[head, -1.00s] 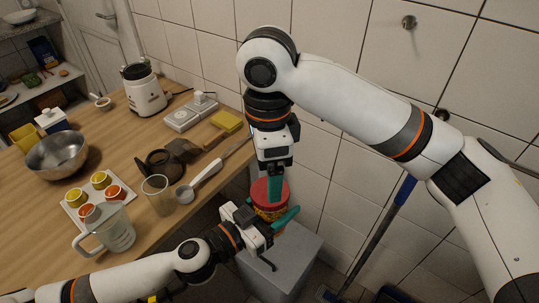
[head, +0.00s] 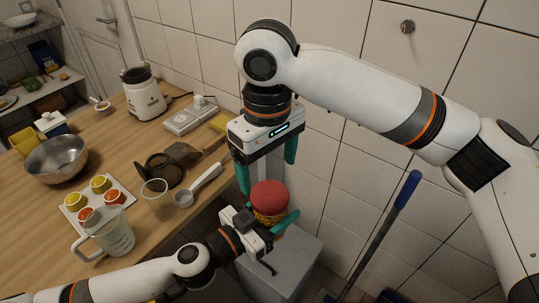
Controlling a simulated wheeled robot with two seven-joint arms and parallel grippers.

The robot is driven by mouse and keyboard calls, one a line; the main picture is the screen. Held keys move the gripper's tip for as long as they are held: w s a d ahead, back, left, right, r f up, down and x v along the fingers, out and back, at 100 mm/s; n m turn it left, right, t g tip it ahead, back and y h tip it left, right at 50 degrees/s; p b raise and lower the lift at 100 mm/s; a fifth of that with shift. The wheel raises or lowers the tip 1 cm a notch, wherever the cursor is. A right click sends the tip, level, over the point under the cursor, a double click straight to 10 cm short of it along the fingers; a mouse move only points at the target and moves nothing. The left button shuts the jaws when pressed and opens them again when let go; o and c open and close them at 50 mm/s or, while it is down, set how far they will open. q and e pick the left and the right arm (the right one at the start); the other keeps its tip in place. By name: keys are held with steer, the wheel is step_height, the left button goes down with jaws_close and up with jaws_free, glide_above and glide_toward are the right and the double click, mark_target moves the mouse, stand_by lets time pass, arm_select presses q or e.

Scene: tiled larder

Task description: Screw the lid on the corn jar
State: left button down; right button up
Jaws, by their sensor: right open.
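The corn jar (head: 268,218) with its yellow label stands upright at the lower middle, in front of the tiled wall. The red lid (head: 270,195) sits on top of the jar and looks level; how tightly it is screwed I cannot tell. My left gripper (head: 279,225) is at the jar's body from the left, with one green finger showing along the near right side. It appears shut on the jar; its other finger is hidden. My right gripper (head: 267,176) is open and empty just above the lid, one green finger on the left, the other at the far right.
A grey box (head: 290,262) stands below the jar. The wooden counter (head: 150,115) on the left holds a measuring jug (head: 112,235), a clear cup (head: 157,197), a white scoop (head: 200,184) and a steel bowl (head: 57,158). A blue-handled pole (head: 408,189) leans right.

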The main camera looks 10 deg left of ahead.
mark_target(270, 194)
steer(key=n, duration=0.6)
steer(key=shift+r, duration=0.2)
steer(key=n, duration=0.6)
steer(key=shift+r, duration=0.2)
steer(key=n, duration=0.6)
steer(key=shift+r, duration=0.2)
steer(key=n, duration=0.6)
steer(key=shift+d+r+n, duration=0.1)
steer(key=shift+r+n, duration=0.1)
steer(key=shift+n, duration=0.2)
steer(key=shift+f, duration=4.05)
